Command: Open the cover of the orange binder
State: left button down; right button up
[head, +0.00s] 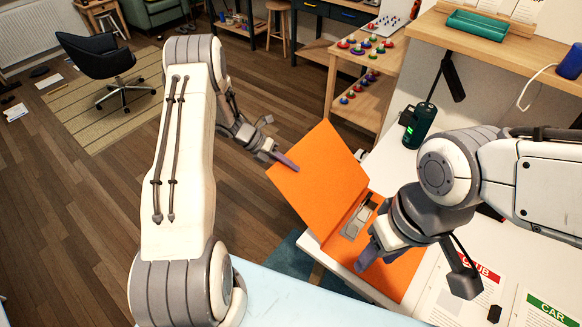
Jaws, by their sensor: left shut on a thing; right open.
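The orange binder (398,268) lies on the white table, with its metal ring mechanism (357,219) showing along the spine. Its cover (322,178) is lifted, tilted up and to the left of the spine. My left gripper (284,161) is shut on the upper left edge of the cover. My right gripper (368,255) is over the lower part of the binder, close to the ring mechanism; it is open, and its fingers are partly hidden by its wrist. I cannot tell whether it touches the binder.
A dark green bottle (418,125) stands on the table behind the binder. Printed sheets (470,285) lie at the front right. A wooden shelf (470,40) with a green tray (490,25) overhangs the back right. Open floor lies left of the table.

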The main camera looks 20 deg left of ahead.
pick_arm(q)
jog(key=shift+s+a+f, duration=0.1)
jog(key=shift+f, duration=0.05)
jog(key=c, duration=1.1)
grip_release()
jog(key=shift+o, duration=0.2)
jog(key=shift+a, duration=0.1)
jog(key=shift+a+r, duration=0.25)
jog(key=shift+r, duration=0.1)
jog(key=b+v, duration=0.3)
jog(key=v, duration=0.6)
jog(key=shift+a+r, duration=0.2)
jog(key=shift+r, duration=0.05)
jog(key=shift+d, duration=0.1)
